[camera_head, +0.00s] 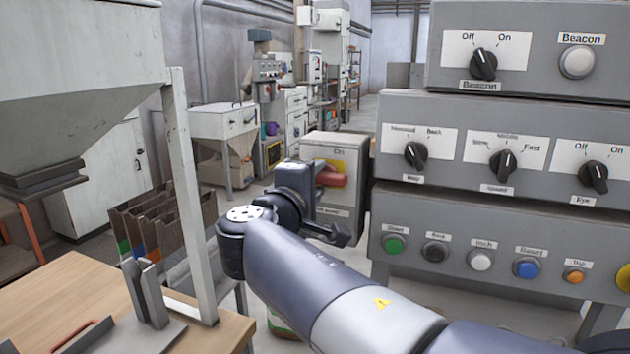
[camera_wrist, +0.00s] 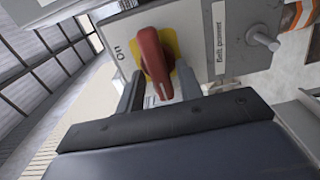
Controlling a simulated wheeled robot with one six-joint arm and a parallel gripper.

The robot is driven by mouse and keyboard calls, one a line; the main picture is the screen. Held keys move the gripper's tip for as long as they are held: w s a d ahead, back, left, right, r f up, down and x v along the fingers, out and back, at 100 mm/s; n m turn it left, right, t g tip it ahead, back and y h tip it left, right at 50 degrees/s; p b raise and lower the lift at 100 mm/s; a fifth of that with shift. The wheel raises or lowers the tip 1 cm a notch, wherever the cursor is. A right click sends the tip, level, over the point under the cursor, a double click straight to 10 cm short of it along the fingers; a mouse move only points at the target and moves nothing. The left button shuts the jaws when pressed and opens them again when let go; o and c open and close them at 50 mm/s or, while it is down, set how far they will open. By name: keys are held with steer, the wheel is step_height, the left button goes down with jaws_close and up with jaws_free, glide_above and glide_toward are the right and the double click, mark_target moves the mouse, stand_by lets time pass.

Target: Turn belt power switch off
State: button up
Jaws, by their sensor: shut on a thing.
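The belt power switch is a grey box (camera_head: 340,150) with a red handle (camera_head: 331,177) on a yellow plate, in the middle of the head view. An "On" label shows above the handle. In the head view my wrist hides the lower left of the box.
A grey control panel (camera_head: 480,144) with knobs and coloured buttons stands close on the right. A hopper (camera_head: 75,80) with a white post (camera_head: 188,190) and a wooden table (camera_head: 60,290) are on the left. An aisle runs behind the switch box.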

steer(key=o, duration=0.6)
steer(key=v, duration=1)
steer(key=shift+s+a, duration=0.15)
steer(key=shift+s, duration=0.25)
steer(key=x, duration=1.1)
steer(key=shift+s, duration=0.1)
